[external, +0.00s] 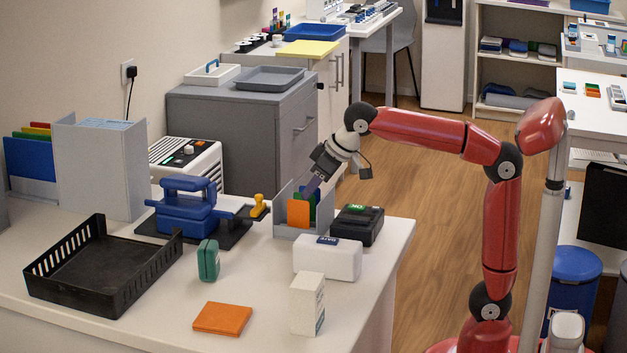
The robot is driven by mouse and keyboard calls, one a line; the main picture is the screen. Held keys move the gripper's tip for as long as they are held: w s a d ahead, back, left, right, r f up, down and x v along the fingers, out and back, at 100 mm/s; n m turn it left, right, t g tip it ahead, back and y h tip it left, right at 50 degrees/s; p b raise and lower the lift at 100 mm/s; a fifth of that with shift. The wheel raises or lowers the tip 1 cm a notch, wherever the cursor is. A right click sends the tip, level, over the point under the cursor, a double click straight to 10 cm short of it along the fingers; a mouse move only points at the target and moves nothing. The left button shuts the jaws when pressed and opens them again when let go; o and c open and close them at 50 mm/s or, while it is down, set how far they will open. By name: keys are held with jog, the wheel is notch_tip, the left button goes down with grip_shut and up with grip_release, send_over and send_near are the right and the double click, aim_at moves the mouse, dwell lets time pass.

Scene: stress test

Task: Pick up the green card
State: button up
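A small grey holder (287,232) stands near the right end of the white counter. An orange card (298,214) stands at its front. A narrow strip of a green card (312,204) shows behind the orange one, with a blue card beside it. My gripper (308,186) reaches down from the upper right, its fingers at the top of the holder by the cards. The fingers look small and dark here, and I cannot tell whether they are apart, shut, or touching the green card.
A black device (357,226) stands close to the holder's right, and a white box (327,258) in front. A green case (208,260), orange pad (222,319) and black tray (90,280) are farther off.

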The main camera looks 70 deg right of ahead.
jog(key=x, duration=0.4)
jog(key=shift+s+d+f, duration=0.1)
jog(key=shift+s+d, duration=0.1)
jog(key=shift+s, duration=0.05)
jog(key=shift+w+f, duration=0.3)
jog(key=shift+f, duration=0.15)
grip_shut()
